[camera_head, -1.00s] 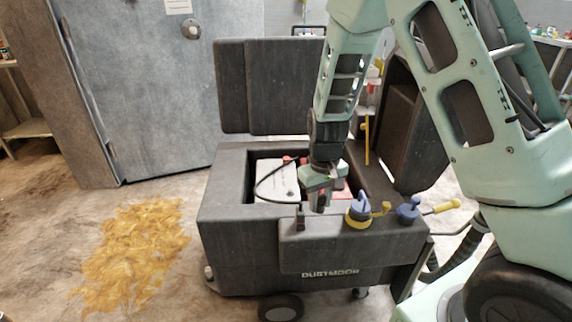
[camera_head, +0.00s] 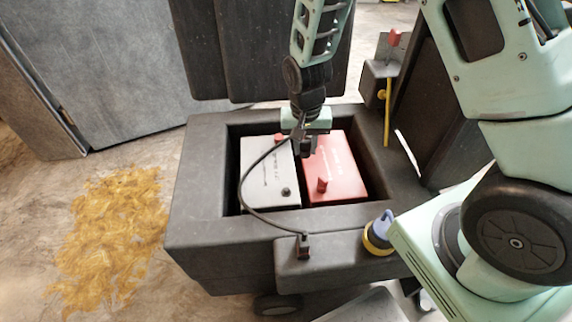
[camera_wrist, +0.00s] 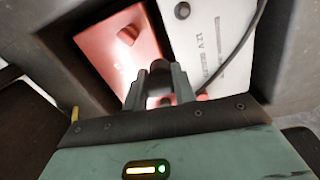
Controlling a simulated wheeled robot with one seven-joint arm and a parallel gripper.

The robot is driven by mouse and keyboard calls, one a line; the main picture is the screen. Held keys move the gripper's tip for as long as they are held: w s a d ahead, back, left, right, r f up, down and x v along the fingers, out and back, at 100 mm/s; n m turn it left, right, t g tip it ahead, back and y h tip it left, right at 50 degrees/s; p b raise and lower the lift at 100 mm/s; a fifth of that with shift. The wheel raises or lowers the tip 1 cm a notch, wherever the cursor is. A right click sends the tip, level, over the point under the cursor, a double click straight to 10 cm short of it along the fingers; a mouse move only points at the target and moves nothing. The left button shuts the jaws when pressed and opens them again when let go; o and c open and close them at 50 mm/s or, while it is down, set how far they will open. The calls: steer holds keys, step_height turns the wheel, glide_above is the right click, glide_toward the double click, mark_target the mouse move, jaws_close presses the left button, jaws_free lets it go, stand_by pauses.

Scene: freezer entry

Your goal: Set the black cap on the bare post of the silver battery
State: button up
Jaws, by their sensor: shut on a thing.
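The silver battery (camera_head: 262,178) sits on the left inside a dark box, with a dark post (camera_head: 286,191) at its near end and a red cap (camera_head: 279,138) at its far end. The dark post also shows in the wrist view (camera_wrist: 182,10). My gripper (camera_head: 305,146) is above the far end of the batteries, around the gap between them. It is shut on the black cap (camera_wrist: 160,97), mostly hidden between the fingers. A black cable (camera_head: 246,190) runs from near the gripper across the silver battery to the front ledge.
A red battery (camera_head: 341,160) with a red cap (camera_head: 322,185) stands to the right of the silver one. The dark box's rim (camera_head: 205,190) surrounds both. A blue and yellow capped item (camera_head: 380,234) stands by the front ledge. The raised lid (camera_head: 255,55) is behind.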

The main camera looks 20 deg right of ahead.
mark_target(286, 189)
steer(key=shift+s+a+f+m, duration=0.35)
steer(key=shift+a+f+m, duration=0.35)
steer(key=shift+a, duration=0.35)
steer(key=shift+s+a+f+m, duration=0.4)
steer(key=shift+a+f+m, duration=0.1)
steer(key=shift+a+m, duration=0.45)
steer(key=shift+s+a+f+m, duration=0.35)
steer(key=shift+a+f+m, duration=0.3)
steer(key=shift+a, duration=0.45)
steer(key=shift+r, duration=0.15)
steer(key=shift+f+b, duration=1.2)
steer(key=shift+f, duration=0.9)
steer(key=shift+p, duration=0.45)
steer(key=shift+f+b, duration=0.8)
steer(key=shift+f, duration=0.6)
steer(key=o, duration=1)
steer(key=shift+r, duration=0.1)
